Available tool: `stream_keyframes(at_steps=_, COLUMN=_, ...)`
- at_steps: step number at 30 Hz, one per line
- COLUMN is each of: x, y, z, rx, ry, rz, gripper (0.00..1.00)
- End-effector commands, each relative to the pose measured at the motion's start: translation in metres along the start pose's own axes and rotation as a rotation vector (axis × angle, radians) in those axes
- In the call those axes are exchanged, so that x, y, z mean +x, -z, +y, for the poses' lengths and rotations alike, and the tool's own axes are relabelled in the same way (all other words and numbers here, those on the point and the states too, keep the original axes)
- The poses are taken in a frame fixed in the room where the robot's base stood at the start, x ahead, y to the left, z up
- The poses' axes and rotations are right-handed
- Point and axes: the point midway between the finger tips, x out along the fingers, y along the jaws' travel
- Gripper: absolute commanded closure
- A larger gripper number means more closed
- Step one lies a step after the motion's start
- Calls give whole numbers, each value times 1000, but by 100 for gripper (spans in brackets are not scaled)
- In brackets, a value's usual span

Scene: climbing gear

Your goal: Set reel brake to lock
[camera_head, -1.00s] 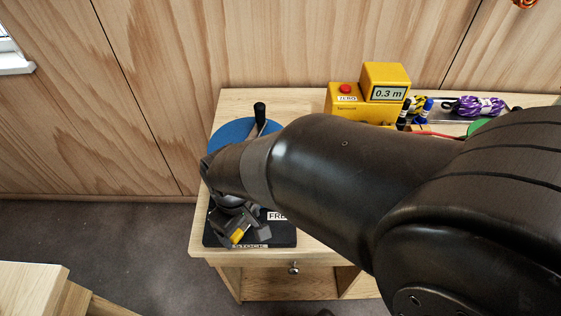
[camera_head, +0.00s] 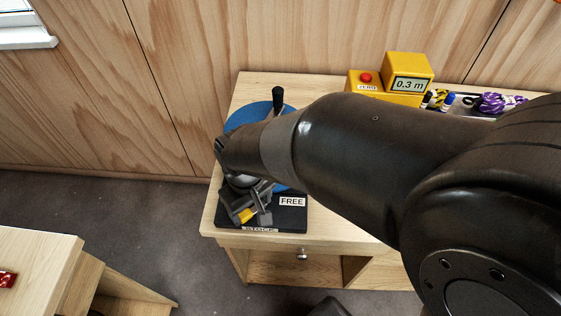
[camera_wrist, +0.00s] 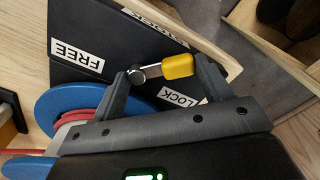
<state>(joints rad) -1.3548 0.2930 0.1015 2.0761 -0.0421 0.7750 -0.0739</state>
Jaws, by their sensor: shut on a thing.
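The reel's brake lever has a yellow grip (camera_wrist: 178,66) on a grey pivot and lies over a black base (camera_wrist: 80,25). In the wrist view it points away from the FREE label (camera_wrist: 77,57), to the side where the LOCK label (camera_wrist: 182,98) is. My gripper (camera_wrist: 167,70) is shut on the lever, with one finger by the pivot and the other by the yellow end. In the head view my gripper (camera_head: 250,206) is over the base's left part, and the yellow grip (camera_head: 246,216) shows between the fingers. The LOCK label is hidden there.
The blue reel (camera_head: 240,116) with its black crank handle (camera_head: 278,97) stands behind my gripper. A yellow meter box (camera_head: 409,72) reading 0.3 m and a purple rope bundle (camera_head: 494,103) are farther right. The table's front edge is close to the base.

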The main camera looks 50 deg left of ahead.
Motion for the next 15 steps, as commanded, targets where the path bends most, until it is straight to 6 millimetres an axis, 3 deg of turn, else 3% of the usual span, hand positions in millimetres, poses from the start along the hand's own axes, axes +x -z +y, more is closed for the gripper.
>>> stream_keyframes(at_steps=4, x=-1, y=1, z=0, rx=3, ry=0, rz=4, gripper=52)
stream_keyframes(at_steps=5, x=-1, y=1, z=0, rx=3, ry=0, rz=4, gripper=28)
stream_keyframes(at_steps=7, x=-1, y=1, z=0, rx=2, ry=0, rz=3, gripper=22)
stream_keyframes(at_steps=15, x=-2, y=1, z=0, rx=1, ry=0, rz=2, gripper=20)
